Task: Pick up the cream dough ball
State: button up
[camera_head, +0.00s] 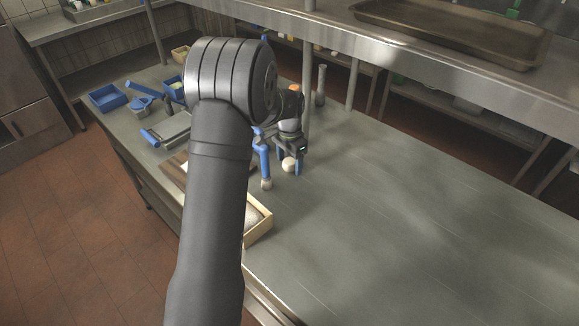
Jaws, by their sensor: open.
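The cream dough ball (288,165) is a small pale round thing near the middle of the steel table. My gripper (290,163) is above and around it, pointing down. One blue finger shows on each side of the ball and the jaws are open. I cannot tell whether the fingers touch the ball or whether it rests on the table. My arm hides part of the table to the left of the gripper.
A wooden box (262,229) lies partly behind my arm. A blue tray (108,97) sits at the far left. A post (307,100) stands behind. The table's right side is clear.

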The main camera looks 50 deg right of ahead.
jog(key=shift+c, duration=0.5)
jog(key=c, duration=0.9)
jog(key=shift+c, duration=0.2)
